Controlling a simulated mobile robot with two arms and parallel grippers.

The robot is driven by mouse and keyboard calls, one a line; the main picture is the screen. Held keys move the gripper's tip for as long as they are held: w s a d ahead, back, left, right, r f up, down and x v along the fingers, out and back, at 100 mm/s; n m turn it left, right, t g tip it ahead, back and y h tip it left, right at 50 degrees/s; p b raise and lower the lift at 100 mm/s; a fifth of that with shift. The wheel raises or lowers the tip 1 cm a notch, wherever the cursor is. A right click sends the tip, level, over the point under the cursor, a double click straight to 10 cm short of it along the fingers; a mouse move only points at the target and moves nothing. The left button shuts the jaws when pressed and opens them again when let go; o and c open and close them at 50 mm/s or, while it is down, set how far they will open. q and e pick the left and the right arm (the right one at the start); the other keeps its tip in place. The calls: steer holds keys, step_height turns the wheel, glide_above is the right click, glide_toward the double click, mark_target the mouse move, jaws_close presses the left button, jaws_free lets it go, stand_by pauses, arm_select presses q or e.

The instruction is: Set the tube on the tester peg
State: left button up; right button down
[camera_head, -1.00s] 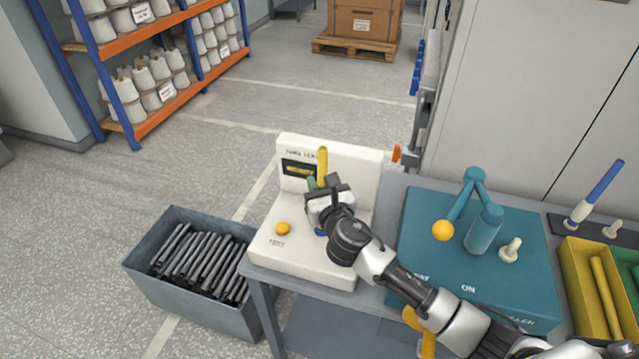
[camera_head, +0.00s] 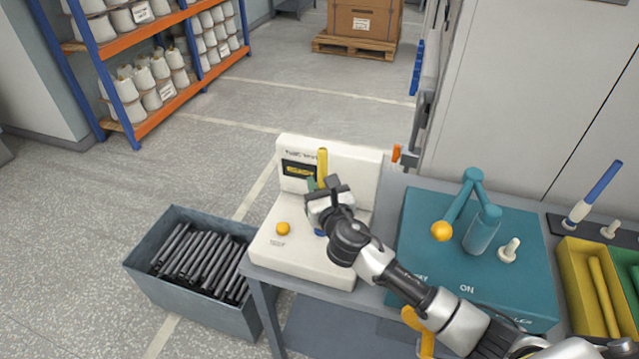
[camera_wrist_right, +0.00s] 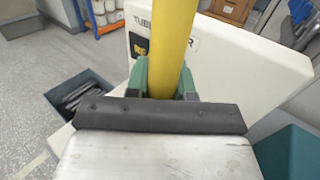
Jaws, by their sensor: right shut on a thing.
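My right gripper (camera_head: 322,186) is over the white tester (camera_head: 285,250), shut on a yellow tube. The yellow tube (camera_head: 322,163) stands roughly upright, its upper part showing above the gripper. In the right wrist view the tube (camera_wrist_right: 171,45) sits between the two green fingertips (camera_wrist_right: 160,80). A blue part shows just below the gripper at the tester. The peg and the tube's lower end are hidden behind the gripper, so I cannot tell whether the tube touches the peg. My left gripper is not in view.
A grey bin (camera_head: 190,308) of dark tubes stands left of the table. A teal machine (camera_head: 420,215) with a yellow ball knob is at right. Yellow (camera_head: 578,262) and green trays and a blue tube (camera_head: 600,185) on a stand are at far right.

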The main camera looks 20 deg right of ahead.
steer(key=shift+f+b, duration=0.45)
steer(key=shift+f, duration=0.1)
steer(key=c, duration=1.2)
jaws_free()
steer(key=shift+c, duration=0.2)
steer(key=s+p, duration=0.2)
steer(key=s, duration=0.9)
steer(key=shift+d, duration=0.3)
